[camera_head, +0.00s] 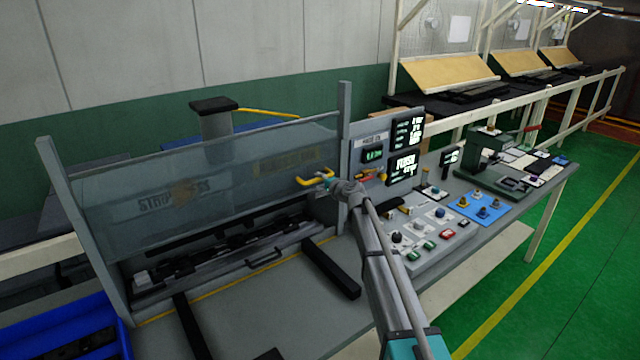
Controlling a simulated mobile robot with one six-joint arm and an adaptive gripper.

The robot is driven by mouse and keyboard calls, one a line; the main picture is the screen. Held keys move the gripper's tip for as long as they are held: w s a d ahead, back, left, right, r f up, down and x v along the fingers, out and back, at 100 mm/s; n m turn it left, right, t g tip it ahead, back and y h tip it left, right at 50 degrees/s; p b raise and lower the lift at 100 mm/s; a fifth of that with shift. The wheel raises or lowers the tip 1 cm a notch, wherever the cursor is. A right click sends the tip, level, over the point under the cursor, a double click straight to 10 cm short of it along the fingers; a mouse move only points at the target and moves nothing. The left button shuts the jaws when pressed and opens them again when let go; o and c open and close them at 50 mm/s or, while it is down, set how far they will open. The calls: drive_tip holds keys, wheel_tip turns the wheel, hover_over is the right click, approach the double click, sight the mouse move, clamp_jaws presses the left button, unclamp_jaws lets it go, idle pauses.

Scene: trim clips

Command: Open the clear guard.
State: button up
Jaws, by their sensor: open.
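The clear guard (215,175) is a see-through sheet between two grey posts, with faint lettering on it. It stands in front of the press, and the black tooling (210,262) shows below its lower edge. A yellow handle (312,179) is on the guard's right part. My gripper (326,178) is at the right end of this handle, close to the right post. The jaws are open and small in view; I cannot tell whether they touch the handle. My arm reaches up from the bottom right and hides part of the bench.
Right of the guard stand a panel with lit displays (405,168) and a box with buttons (425,240). A blue plate (480,207) and a green hand press (480,160) are farther right. A blue bin (75,335) is at the lower left.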

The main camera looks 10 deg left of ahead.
drive_tip(key=shift+f+b, duration=8.1)
drive_tip(key=shift+f, duration=0.25)
drive_tip(key=p+v, duration=0.4)
drive_tip(key=v, duration=1)
drive_tip(key=s+f+n+g+b, duration=0.1)
drive_tip(key=s+f+n, duration=0.1)
drive_tip(key=s, duration=1.1)
drive_tip(key=shift+f+h, duration=0.3)
drive_tip(key=shift+f, duration=0.05)
drive_tip(key=shift+w, duration=0.1)
drive_tip(key=w+a+r+m+t+p, duration=0.1)
drive_tip(key=w+r, duration=0.3)
drive_tip(key=w, duration=0.8)
drive_tip(key=shift+m, duration=0.5)
drive_tip(key=shift+w+a, duration=0.15)
drive_tip(key=b+x, duration=0.2)
drive_tip(key=x, duration=1.1)
drive_tip(key=shift+a+r, duration=0.2)
drive_tip(key=shift+a, duration=0.15)
